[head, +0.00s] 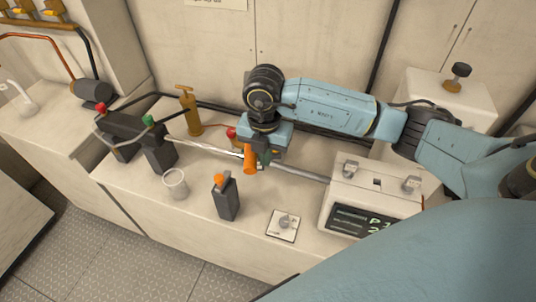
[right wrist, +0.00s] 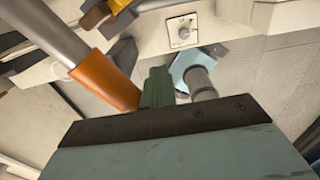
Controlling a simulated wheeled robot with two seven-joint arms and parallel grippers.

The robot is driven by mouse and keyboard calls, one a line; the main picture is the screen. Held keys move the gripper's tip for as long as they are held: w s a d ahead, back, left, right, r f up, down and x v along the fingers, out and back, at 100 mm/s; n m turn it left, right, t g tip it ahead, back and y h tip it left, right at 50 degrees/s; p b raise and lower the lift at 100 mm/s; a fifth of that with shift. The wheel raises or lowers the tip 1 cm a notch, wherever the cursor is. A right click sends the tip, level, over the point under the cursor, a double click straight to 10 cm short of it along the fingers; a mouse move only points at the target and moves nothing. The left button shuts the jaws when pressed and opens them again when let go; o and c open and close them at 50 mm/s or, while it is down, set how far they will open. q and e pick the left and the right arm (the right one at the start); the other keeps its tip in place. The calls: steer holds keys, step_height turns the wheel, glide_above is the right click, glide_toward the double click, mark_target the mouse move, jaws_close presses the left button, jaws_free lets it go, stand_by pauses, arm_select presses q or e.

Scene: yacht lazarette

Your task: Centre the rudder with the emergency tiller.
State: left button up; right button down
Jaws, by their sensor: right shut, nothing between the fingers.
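A grey metal bar with an orange grip (head: 250,158), which looks like the tiller, is at the middle of the bench in the head view. In the right wrist view the grey bar (right wrist: 55,30) comes in from the upper left and ends in the orange grip (right wrist: 105,80). My right gripper (head: 265,158) is right beside the grip in the head view. Its green fingers (right wrist: 157,88) are shut with nothing between them, just right of the grip's end. I cannot tell whether they touch it. The rudder is not identifiable. My left gripper is not in view.
A brass pump (head: 190,115) and dark boxes (head: 157,152) stand to the left. The floor (head: 110,262) is clear.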

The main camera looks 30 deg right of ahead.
mark_target(251, 156)
steer(key=shift+w+a, duration=0.1)
steer(key=shift+a, duration=0.05)
steer(key=shift+w+a, duration=0.3)
steer(key=shift+a, duration=0.35)
steer(key=shift+w+a, duration=0.3)
steer(key=shift+a, duration=0.35)
steer(key=shift+w+a, duration=0.1)
steer(key=shift+w+a+b, duration=0.25)
steer(key=shift+w+a, duration=0.15)
steer(key=shift+a, duration=0.2)
steer(key=shift+w+a+b, duration=0.25)
steer(key=shift+w+a, duration=0.1)
steer(key=shift+a, duration=0.3)
